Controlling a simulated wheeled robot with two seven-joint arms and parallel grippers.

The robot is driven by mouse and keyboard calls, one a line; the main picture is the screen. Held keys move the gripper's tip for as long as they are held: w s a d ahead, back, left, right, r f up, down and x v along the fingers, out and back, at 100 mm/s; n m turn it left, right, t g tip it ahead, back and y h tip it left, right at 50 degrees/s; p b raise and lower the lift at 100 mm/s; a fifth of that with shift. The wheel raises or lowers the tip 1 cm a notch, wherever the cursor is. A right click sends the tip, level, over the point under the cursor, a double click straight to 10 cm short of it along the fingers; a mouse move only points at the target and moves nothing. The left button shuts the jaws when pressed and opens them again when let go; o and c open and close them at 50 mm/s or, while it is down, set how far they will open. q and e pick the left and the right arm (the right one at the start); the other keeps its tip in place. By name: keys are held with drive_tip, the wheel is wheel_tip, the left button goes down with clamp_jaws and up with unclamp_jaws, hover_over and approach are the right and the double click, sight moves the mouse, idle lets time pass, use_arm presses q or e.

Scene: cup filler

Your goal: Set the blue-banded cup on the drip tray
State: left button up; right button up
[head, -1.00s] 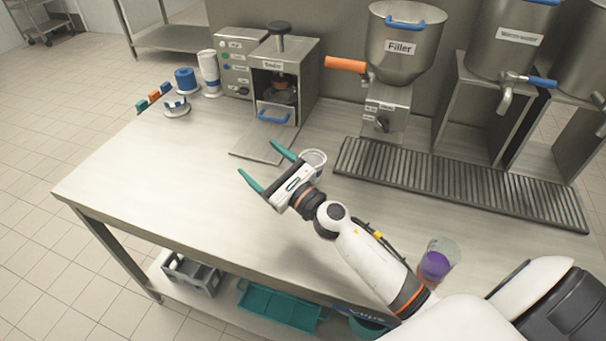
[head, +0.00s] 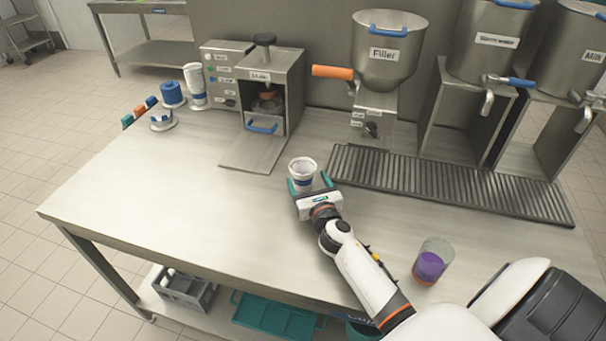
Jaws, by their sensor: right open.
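The blue-banded cup (head: 302,173) is white with a dark blue band and stands upright on the steel counter, left of the drip tray. The drip tray (head: 450,185) is a long dark ribbed grate below the filler and the dispensers. My right gripper (head: 309,184) is open at the near side of the cup, with one teal finger on its left and one on its right. I cannot tell whether the fingers touch the cup. My left gripper is not in view.
The filler (head: 384,60) with its orange handle stands behind the tray's left end. The sealer (head: 270,90) stands at the back left. A glass with purple contents (head: 431,262) stands near my right arm. The counter's left part (head: 160,190) is clear.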

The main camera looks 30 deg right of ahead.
sight(306, 181)
drive_tip(key=x, duration=0.4)
drive_tip(key=shift+w+a, duration=0.1)
drive_tip(key=shift+a, duration=0.05)
drive_tip(key=c, duration=1.2)
